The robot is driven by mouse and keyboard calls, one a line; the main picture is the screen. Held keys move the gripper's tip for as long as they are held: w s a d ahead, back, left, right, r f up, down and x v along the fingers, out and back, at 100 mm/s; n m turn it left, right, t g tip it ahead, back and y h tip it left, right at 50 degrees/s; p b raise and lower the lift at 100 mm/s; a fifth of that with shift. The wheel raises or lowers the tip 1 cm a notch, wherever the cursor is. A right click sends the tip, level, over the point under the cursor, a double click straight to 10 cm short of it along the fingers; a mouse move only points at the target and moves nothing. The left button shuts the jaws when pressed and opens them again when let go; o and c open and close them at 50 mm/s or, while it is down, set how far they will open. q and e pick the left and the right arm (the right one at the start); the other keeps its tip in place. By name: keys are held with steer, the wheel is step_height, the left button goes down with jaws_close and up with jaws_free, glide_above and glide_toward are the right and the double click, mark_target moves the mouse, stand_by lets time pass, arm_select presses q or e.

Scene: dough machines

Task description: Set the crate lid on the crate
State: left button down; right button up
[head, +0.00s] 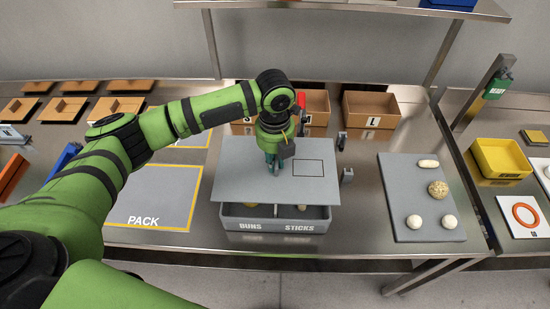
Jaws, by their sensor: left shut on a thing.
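The crate lid (310,188) is a flat grey panel with a dark square outline on its right part. My left gripper (275,167) points down at the lid's middle and is shut on it, with its fingertips partly hidden by the wrist. The grey crate (275,224) is below the lid, with BUNS and STICKS on its front wall. The lid hides the crate's back part. The open front strip shows a divider and pale dough pieces inside. The lid reaches past the crate's left and right sides. I cannot tell whether they touch. My right gripper is not in view.
A grey board (400,213) with several dough pieces is at the right. A PACK mat (180,188) lies at the left. Brown boxes, one marked L (371,109), stand behind. A small dark upright clip (346,176) is right of the lid. A yellow bin (500,160) stands far right.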

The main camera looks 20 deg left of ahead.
arm_select(q)
step_height(320, 180, down, 2)
steer(key=shift+b, duration=0.45)
steer(key=shift+f+b, duration=0.9)
steer(key=shift+f, duration=1.35)
steer(key=shift+p, duration=0.3)
steer(key=shift+p, duration=0.3)
